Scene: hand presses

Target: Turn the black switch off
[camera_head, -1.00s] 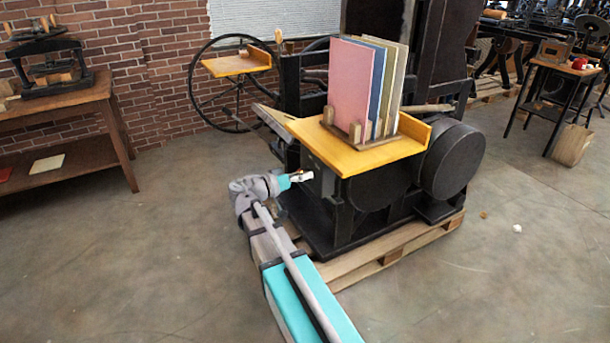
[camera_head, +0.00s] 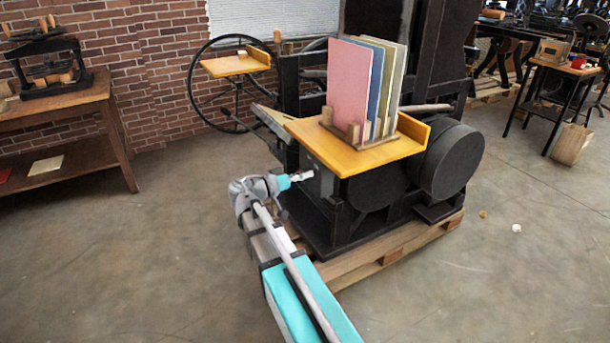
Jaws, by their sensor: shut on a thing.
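A large black press (camera_head: 318,217) stands on a wooden pallet in the middle of the view. My gripper (camera_head: 310,174) reaches from the left to the press's dark side, just below the orange-yellow shelf. Its fingertips are at a dark panel on that side, and the jaws are shut. The black switch cannot be made out against the dark panel; the fingertips seem to be on it, but they are too small to see clearly.
Upright boards in a wooden rack stand on the yellow shelf (camera_head: 360,161), just above my gripper. The pallet (camera_head: 395,247) juts out below. A wooden table (camera_head: 75,104) with a small press is at the left. Open floor (camera_head: 130,250) lies at the left front.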

